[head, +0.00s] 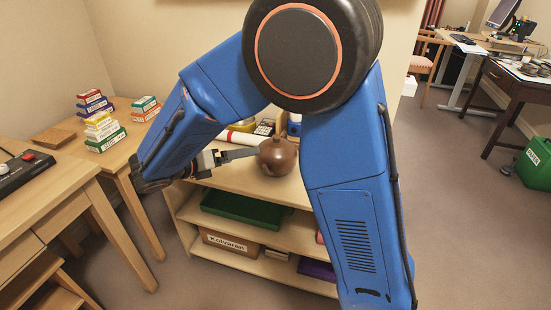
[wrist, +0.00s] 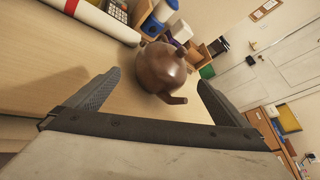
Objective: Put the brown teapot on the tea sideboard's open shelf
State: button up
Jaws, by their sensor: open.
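The brown teapot (head: 277,157) stands on the top of a low wooden shelf unit (head: 228,180) in the head view. In the wrist view the teapot (wrist: 163,70) appears tilted by the camera angle, ahead of the jaws, with its spout toward the right finger. My gripper (wrist: 155,95) is open, with the two fingers apart and nothing between them at their base. In the head view my gripper (head: 240,154) reaches in from the left, close to the teapot. My arm hides the unit's right part. I cannot tell whether this unit is the tea sideboard.
Below are a green tray (head: 245,209) and a labelled box (head: 230,243). Wooden tables with stacked small boxes (head: 101,130) stand left. Open floor (head: 440,200) lies right.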

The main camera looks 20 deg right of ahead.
aim_at(272, 149)
jog(key=x, duration=1.6)
jog(key=shift+s, duration=0.1)
jog(key=c, duration=1.3)
jog(key=shift+c, duration=0.2)
jog(key=shift+r, duration=0.1)
